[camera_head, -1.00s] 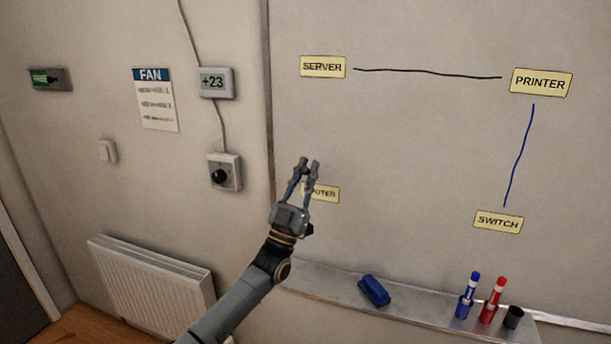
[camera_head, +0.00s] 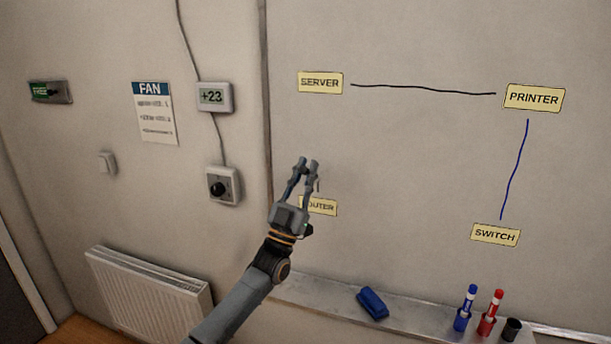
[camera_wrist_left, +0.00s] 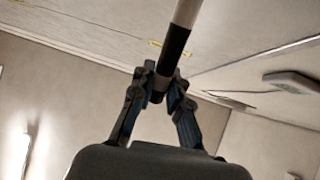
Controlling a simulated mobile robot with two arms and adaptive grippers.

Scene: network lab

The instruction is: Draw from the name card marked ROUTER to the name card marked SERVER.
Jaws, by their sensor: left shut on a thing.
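The ROUTER card (camera_head: 322,208) is on the whiteboard, its left part hidden behind my left gripper. The SERVER card (camera_head: 320,83) is higher on the board, almost straight above. My left gripper (camera_head: 306,165) is in front of the board, its fingertips just above the ROUTER card in the picture. In the left wrist view the gripper (camera_wrist_left: 160,85) is shut on a marker (camera_wrist_left: 174,44) with a white body and a black band. The marker is mostly hidden in the head view. I cannot tell whether its tip touches the board. My right gripper is not in view.
A black line joins SERVER to the PRINTER card (camera_head: 533,98); a blue line joins PRINTER to the SWITCH card (camera_head: 495,235). Board between ROUTER and SERVER looks clear.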

